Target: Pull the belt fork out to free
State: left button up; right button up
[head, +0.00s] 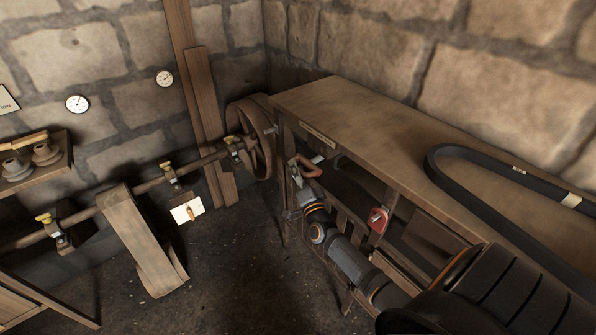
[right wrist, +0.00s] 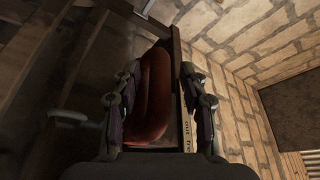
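The belt fork's red loop handle (head: 308,167) shows at the bench's left front corner. It fills the middle of the right wrist view (right wrist: 153,95). My right gripper (head: 302,201) is just below the handle in the head view. In the right wrist view the fingers (right wrist: 160,98) stand apart, one on each side of the handle. The left finger looks close to the red loop, and a gap shows on the right; contact cannot be told. The rest of the fork is hidden. My left gripper is not in view.
A wooden bench (head: 360,115) bears a black belt (head: 450,165). A second red part (head: 378,219) hangs at its front. A line shaft (head: 150,184) with a wooden wheel (head: 262,150) runs left. A lettered board (right wrist: 186,128) lies beside the right finger. The floor between is clear.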

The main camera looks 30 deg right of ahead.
grip_shut()
jog(key=a, duration=0.9)
jog(key=shift+s+a+f, duration=0.2)
jog(key=shift+s+a, duration=0.1)
jog(key=shift+s, duration=0.1)
jog(key=shift+c, duration=1.6)
grip_release()
jog(key=o, duration=0.4)
jog(key=shift+a+r, duration=0.15)
jog(key=shift+a, duration=0.15)
jog(key=shift+o, duration=0.2)
jog(key=shift+d, duration=0.15)
